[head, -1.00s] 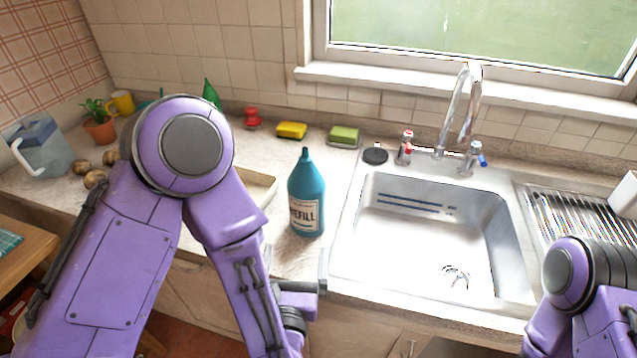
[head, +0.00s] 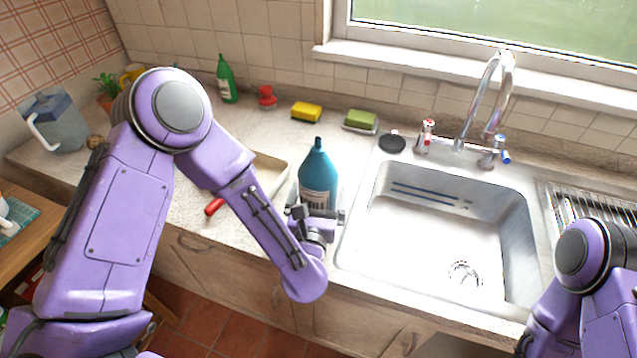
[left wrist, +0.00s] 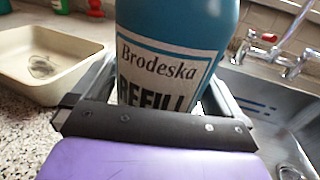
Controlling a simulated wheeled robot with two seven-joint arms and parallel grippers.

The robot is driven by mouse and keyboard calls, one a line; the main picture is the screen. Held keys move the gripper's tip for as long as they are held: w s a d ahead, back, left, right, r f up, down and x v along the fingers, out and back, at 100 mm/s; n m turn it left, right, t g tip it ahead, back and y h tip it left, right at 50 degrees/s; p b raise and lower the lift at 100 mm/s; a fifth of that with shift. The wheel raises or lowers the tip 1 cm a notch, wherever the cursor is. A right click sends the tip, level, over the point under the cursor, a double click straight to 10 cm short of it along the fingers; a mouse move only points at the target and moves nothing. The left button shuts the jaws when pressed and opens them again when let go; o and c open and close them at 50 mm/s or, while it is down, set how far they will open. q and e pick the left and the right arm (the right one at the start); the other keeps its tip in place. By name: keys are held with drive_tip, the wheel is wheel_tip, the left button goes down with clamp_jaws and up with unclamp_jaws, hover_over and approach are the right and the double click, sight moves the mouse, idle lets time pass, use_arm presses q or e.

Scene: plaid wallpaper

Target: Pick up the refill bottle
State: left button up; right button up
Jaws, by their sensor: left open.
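The refill bottle (head: 318,172) is teal with a dark cap and a white label, and stands upright on the counter just left of the sink. In the left wrist view the bottle (left wrist: 172,32) fills the upper middle, its label reading "Brodeska REFILL"; its top is out of frame. My left gripper (head: 316,214) is at the bottle's front, low down. In the left wrist view its open fingers (left wrist: 158,95) reach forward on either side of the bottle. Whether they touch it is hidden. My right arm shows at the lower right in the head view; its gripper is out of frame.
The sink (head: 440,240) lies right of the bottle. A cream tray (head: 272,176) sits close on its left, with a red handle (head: 214,206) near. A yellow sponge (head: 307,112), green sponge (head: 360,121) and green bottle (head: 227,80) stand behind.

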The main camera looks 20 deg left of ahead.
sight(329, 173)
use_arm(q)
drive_tip(key=shift+w+a, duration=0.1)
drive_tip(key=c, duration=0.9)
drive_tip(key=shift+r, duration=0.5)
drive_tip(key=s+d+r, duration=0.1)
drive_tip(key=r, duration=0.1)
drive_tip(key=s+d+r+b, duration=0.1)
drive_tip(key=r, duration=0.2)
drive_tip(key=s+d+r+b, duration=0.1)
drive_tip(key=s+r, duration=0.1)
drive_tip(key=r, duration=0.1)
drive_tip(key=shift+d, duration=0.15)
drive_tip(key=s+d+r+b, duration=0.3)
drive_tip(key=s+d+r, duration=0.1)
drive_tip(key=s+d, duration=0.25)
drive_tip(key=w+a+r+n+g+y+p, duration=0.1)
drive_tip(key=w+a+n+y+p, duration=0.15)
drive_tip(key=w+a+p, duration=0.55)
drive_tip(key=w+a+r+n+g+y+p, duration=0.15)
drive_tip(key=w+a+y+p, duration=0.25)
drive_tip(key=a, duration=0.8)
drive_tip(key=shift+w+a+f+m+t+h+p, duration=0.4)
drive_tip(key=shift+w+a+f+m+h+p, duration=0.6)
drive_tip(key=shift+a, duration=1.95)
drive_tip(key=shift+w+a+f+m+t+h+p, duration=0.45)
drive_tip(key=shift+a+f+h, duration=1)
drive_tip(key=shift+a, duration=1.55)
drive_tip(key=shift+w+a+f+m+t+h+p, duration=0.7)
drive_tip(key=shift+a+f, duration=0.9)
drive_tip(key=shift+a, duration=1.35)
